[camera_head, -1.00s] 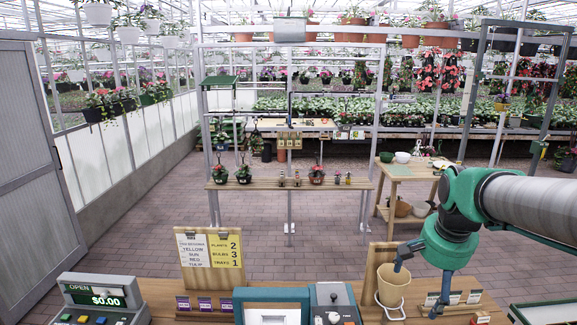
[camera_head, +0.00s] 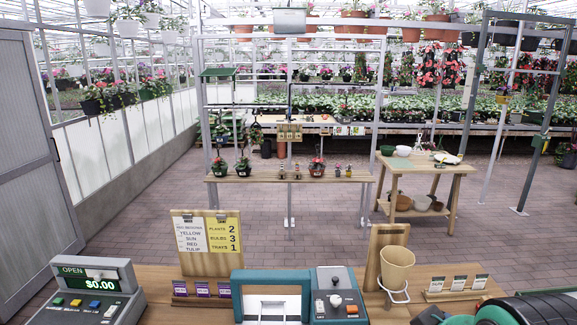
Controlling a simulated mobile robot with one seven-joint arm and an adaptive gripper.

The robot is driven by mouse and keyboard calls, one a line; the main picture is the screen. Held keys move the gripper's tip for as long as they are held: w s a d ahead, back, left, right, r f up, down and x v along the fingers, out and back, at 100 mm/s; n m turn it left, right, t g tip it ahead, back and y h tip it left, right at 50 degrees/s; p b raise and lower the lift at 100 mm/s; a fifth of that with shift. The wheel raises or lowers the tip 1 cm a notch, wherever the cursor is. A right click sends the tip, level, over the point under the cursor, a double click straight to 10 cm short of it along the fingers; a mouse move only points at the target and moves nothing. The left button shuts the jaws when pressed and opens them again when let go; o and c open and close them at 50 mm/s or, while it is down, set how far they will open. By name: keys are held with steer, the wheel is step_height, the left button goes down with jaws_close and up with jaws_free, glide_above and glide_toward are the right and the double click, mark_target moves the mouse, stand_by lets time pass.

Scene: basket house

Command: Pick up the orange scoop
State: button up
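I cannot make out an orange scoop anywhere in this view. A tan, cup-shaped vessel (camera_head: 397,268) sits upright in a white wire ring in front of a wooden board on the counter at the right. My arm shows only as teal and black parts at the bottom right corner, low over the counter's right end. The fingers of my gripper are not visible, so whether it holds anything is hidden.
The wooden counter (camera_head: 215,312) carries a cash register (camera_head: 88,287), a teal frame tray (camera_head: 271,299), a grey control box (camera_head: 336,296), a sign board (camera_head: 207,241) and small label cards (camera_head: 460,283). Beyond lie open brick floor, a plant shelf (camera_head: 262,176) and a potting table (camera_head: 455,168).

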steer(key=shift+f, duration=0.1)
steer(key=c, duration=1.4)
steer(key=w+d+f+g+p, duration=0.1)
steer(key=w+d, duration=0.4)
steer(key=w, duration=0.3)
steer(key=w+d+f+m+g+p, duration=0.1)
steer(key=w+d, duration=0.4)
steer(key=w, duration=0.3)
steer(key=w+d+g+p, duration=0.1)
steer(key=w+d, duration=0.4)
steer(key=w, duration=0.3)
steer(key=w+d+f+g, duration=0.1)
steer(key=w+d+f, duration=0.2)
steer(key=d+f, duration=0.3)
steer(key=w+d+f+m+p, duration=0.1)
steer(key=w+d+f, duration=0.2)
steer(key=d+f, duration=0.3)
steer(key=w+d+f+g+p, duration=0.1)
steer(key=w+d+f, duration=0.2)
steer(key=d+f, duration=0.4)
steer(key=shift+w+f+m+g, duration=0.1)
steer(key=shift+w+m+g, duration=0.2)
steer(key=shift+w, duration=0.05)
